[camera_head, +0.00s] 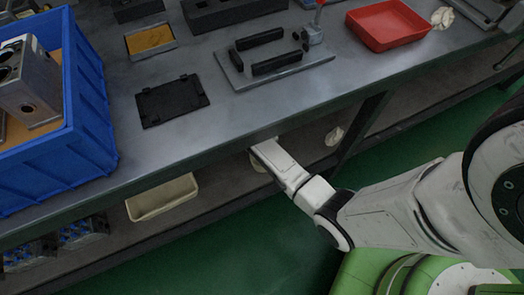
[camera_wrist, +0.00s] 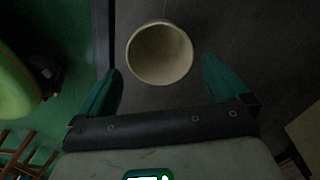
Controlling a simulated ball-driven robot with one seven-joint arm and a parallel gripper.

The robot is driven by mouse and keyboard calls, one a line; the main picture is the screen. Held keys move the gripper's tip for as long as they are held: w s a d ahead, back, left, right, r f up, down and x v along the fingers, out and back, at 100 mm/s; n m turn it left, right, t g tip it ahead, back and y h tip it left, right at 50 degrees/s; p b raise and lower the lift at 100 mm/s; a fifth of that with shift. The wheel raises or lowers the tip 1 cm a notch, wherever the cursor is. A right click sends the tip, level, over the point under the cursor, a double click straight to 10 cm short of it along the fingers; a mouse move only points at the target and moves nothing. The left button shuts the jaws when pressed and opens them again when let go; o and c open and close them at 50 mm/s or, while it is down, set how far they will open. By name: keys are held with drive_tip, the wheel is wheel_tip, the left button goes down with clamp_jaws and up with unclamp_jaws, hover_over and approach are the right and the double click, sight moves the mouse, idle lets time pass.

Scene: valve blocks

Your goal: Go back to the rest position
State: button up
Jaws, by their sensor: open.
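My white arm reaches in from the right in the head view. Its end goes under the front edge of the workbench (camera_head: 225,150), over the lower shelf, and the table edge hides the fingers there. In the wrist view my gripper (camera_wrist: 161,66) is open, with its two green fingers wide apart. A round cream cup (camera_wrist: 160,78) stands on the dark shelf (camera_wrist: 250,35) between and beyond the fingertips. No finger appears to touch it, and nothing is held.
A blue crate (camera_head: 85,100) with a metal valve block (camera_head: 30,85) stands on the bench at left. A black plate (camera_head: 172,101), a fixture (camera_head: 268,60) and a red tray (camera_head: 388,25) lie on top. A cream tray (camera_head: 162,197) is on the shelf. Green floor (camera_head: 220,250) is open in front.

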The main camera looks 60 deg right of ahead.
drive_tip(key=shift+r, duration=1.05)
drive_tip(key=shift+s, duration=0.1)
